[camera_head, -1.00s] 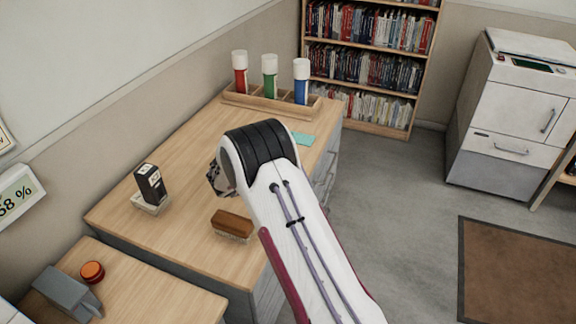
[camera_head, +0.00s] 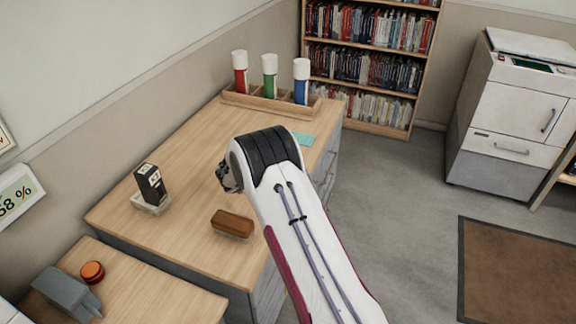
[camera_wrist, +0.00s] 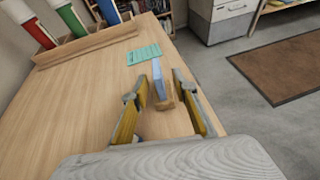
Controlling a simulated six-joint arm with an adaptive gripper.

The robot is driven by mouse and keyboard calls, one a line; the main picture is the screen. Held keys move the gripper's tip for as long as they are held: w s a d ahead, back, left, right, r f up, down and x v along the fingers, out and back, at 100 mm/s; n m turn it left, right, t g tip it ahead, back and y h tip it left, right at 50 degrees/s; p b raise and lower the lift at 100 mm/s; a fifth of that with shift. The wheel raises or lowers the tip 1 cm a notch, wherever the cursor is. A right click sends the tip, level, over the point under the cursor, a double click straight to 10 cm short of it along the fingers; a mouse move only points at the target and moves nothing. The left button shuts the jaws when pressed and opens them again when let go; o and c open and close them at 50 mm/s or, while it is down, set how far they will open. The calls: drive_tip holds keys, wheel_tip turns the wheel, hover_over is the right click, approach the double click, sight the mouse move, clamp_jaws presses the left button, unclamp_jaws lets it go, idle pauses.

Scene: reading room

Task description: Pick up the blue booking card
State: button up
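The blue booking card (camera_wrist: 158,80) stands upright, seen nearly edge-on in the wrist view, with a small wooden block (camera_wrist: 165,104) at its foot. My gripper (camera_wrist: 160,92) is open, its two yellow-padded fingers apart to the left and right of the card in the picture. Clear gaps show on both sides, and I cannot tell whether the card is at fingertip depth. In the head view my arm hides the card, and only part of my gripper (camera_head: 228,178) shows over the desk.
A teal sheet (camera_wrist: 143,54) lies flat beyond the card. Behind it a wooden rack (camera_head: 262,106) holds red, green and blue tubes with white caps. A brown brush-like block (camera_head: 232,223) and a dark box on a pale base (camera_head: 150,185) are on the desk's left part.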

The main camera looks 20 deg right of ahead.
drive_tip(key=shift+x, duration=2.1)
drive_tip(key=shift+w+a+f, duration=0.1)
drive_tip(key=shift+a, duration=0.05)
clamp_jaws()
